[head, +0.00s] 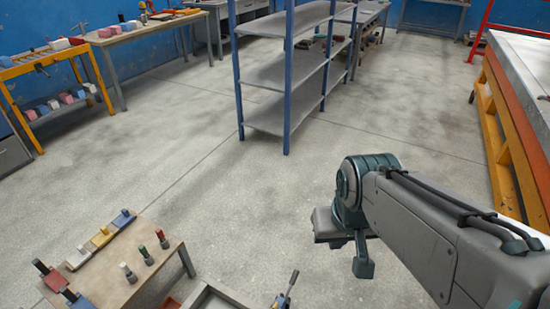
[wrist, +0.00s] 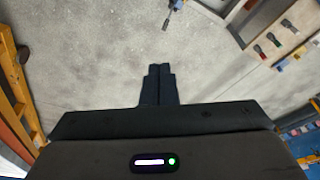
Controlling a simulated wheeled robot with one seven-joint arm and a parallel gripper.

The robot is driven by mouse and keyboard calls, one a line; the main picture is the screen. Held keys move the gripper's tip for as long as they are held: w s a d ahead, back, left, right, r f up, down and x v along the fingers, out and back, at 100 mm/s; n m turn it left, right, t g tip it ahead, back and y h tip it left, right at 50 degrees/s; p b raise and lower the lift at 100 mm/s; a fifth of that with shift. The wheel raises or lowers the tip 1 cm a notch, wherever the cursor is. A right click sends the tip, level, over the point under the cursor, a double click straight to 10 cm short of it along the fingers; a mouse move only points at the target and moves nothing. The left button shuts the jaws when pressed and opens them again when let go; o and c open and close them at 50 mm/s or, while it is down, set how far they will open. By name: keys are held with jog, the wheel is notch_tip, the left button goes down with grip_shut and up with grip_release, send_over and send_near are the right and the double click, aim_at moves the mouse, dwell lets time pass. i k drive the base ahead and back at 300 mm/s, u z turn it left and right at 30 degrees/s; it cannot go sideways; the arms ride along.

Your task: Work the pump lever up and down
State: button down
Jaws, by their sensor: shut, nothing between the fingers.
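What looks like the pump lever (head: 288,286) stands at the bottom edge of the head view, a thin tilted rod with a dark grip; its lower part is cut off. A similar thin rod with a dark end (wrist: 171,7) shows at the top of the wrist view, partly out of frame. My gripper (wrist: 160,68) points down over bare floor in the wrist view, its dark fingers together and empty. It is apart from the lever. In the head view my arm reaches in from the right, and its end is to the right of the lever.
A low wooden table (head: 120,283) with coloured blocks and handled pieces stands at lower left. A grey-edged tray or box (head: 222,298) is beside the lever. A blue-post shelf (head: 288,85) stands behind. An orange-framed bench (head: 500,140) is at right. Open floor lies between.

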aim_at(294, 274)
jog(key=k, duration=1.1)
jog(key=z, duration=0.9)
jog(key=i, duration=0.8)
jog(key=u, duration=0.35)
jog(key=i, duration=0.7)
jog(key=u, duration=0.7)
